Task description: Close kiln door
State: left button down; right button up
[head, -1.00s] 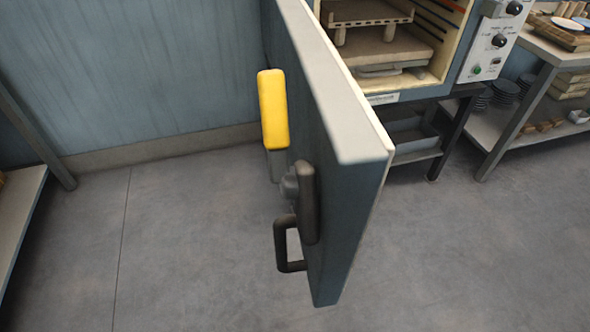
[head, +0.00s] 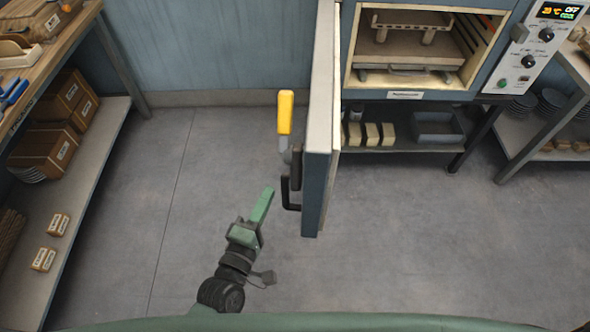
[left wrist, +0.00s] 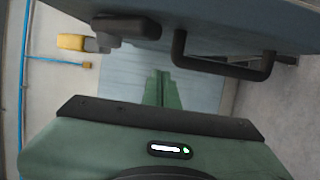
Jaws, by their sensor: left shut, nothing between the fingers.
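The kiln (head: 470,45) stands at the back with its chamber open to view. Its thick blue-grey door (head: 318,130) is swung wide open towards me, seen nearly edge-on. On the door's left face are a yellow-gripped lever (head: 285,112) and a dark bar handle (head: 290,196). The handle also shows in the left wrist view (left wrist: 222,68), above the fingers. My left gripper (head: 265,203) is shut and empty, just left of the handle and apart from it in the head view. My right gripper is not in view.
A shelf with boxes (head: 65,145) stands at the left. A rack under the kiln holds blocks and a grey tray (head: 437,127). Another shelf (head: 550,140) is at the right. The floor (head: 420,230) around the door is clear.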

aim_at(296, 177)
pick_arm(q)
jog(key=w+d+p, duration=0.1)
jog(key=w+d, duration=0.1)
jog(key=w+d+p, duration=0.1)
jog(key=w+d, duration=0.1)
jog(key=w, duration=0.1)
jog(key=w+d+p, duration=0.1)
jog(key=w+d, duration=0.1)
jog(key=shift+w, duration=0.15)
jog(key=shift+d, duration=0.45)
